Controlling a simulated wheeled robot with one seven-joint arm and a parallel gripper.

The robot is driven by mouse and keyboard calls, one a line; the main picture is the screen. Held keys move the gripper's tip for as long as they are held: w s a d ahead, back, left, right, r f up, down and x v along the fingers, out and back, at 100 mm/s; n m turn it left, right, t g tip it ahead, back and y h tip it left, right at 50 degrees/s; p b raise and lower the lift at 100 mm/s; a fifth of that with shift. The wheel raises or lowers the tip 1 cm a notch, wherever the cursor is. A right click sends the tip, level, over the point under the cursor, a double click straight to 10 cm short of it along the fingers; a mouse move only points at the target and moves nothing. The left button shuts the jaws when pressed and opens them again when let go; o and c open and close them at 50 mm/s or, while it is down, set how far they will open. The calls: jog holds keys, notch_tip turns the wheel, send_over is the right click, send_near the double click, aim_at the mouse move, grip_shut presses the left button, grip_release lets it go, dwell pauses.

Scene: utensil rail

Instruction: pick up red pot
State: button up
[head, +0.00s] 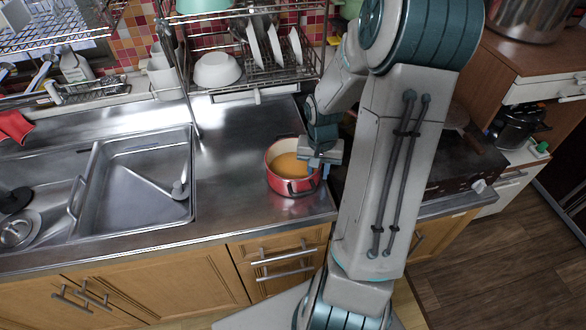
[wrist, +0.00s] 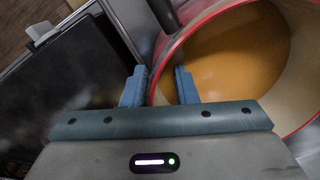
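The red pot (head: 279,185) stands on the steel counter right of the sink, with orange-brown contents inside. In the wrist view the pot's red rim (wrist: 172,52) runs between the two blue fingers of my gripper (wrist: 160,87). One finger lies inside the pot over the contents and the other lies outside its wall. The fingers are apart, with a gap around the rim; I see no clear contact. In the head view my gripper (head: 322,165) is at the pot's right rim, partly hiding it.
The sink (head: 135,185) lies left of the pot, with bare counter (head: 225,150) between. A dish rack (head: 260,70) with plates and a white bowl (head: 216,70) stand behind. A dark stove (head: 460,165) is at the right.

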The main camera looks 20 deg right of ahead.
grip_shut()
jog(key=shift+s, duration=0.1)
dwell(1.1)
